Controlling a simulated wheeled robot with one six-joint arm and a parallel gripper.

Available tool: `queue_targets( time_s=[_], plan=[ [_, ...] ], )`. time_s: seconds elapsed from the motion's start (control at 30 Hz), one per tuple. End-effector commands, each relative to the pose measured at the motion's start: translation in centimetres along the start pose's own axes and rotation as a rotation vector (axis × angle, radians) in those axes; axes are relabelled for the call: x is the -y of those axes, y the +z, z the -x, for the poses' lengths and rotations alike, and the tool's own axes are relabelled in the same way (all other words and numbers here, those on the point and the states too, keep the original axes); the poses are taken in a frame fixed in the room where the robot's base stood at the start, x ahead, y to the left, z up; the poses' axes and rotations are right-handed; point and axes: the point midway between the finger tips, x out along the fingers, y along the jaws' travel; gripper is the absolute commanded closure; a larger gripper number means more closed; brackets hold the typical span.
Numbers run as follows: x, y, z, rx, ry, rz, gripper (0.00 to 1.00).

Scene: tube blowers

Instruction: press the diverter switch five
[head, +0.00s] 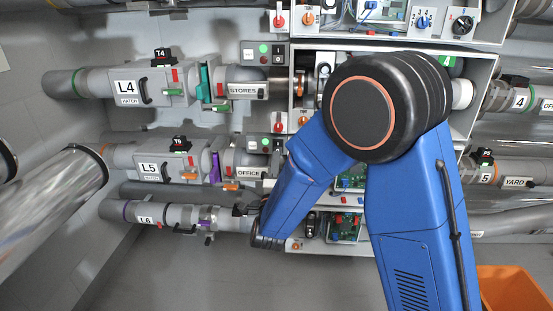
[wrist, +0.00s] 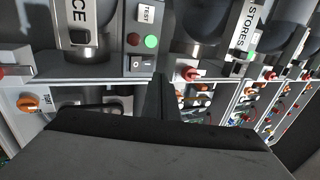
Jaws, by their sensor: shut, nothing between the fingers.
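The fifth line, L5 (head: 149,167), runs at left in the head view to the OFFICE label (head: 249,173). Contact cannot be told. In the head view my arm largely hides the gripper.
A red knob (wrist: 190,73) is close to the right of my fingers, and an orange knob (wrist: 30,103) is at left. The similar STORES box (head: 264,53) is above, on line L4. An orange bin (head: 510,289) stands at lower right. Open floor lies below the pipes.

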Motion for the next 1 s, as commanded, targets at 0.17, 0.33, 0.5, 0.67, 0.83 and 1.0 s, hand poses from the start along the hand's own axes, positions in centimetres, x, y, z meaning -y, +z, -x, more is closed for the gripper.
queue_targets(
  time_s=[0.17, 0.33, 0.5, 0.67, 0.83, 1.0],
  plan=[
    [0.9, 0.1, 2.5, 0.003, 0.001, 0.0, 1.0],
    [1.9, 0.1, 4.9, 0.003, 0.001, -0.001, 1.0],
    [2.4, 0.1, 6.4, 0.002, 0.001, 0.0, 1.0],
    [2.5, 0.0, 6.8, 0.001, 0.0, 0.0, 1.0],
    [2.5, 0.0, 6.8, 0.001, 0.0, 0.0, 1.0],
    [2.6, -0.1, 6.6, 0.001, 0.006, 0.003, 1.0]
  ],
)
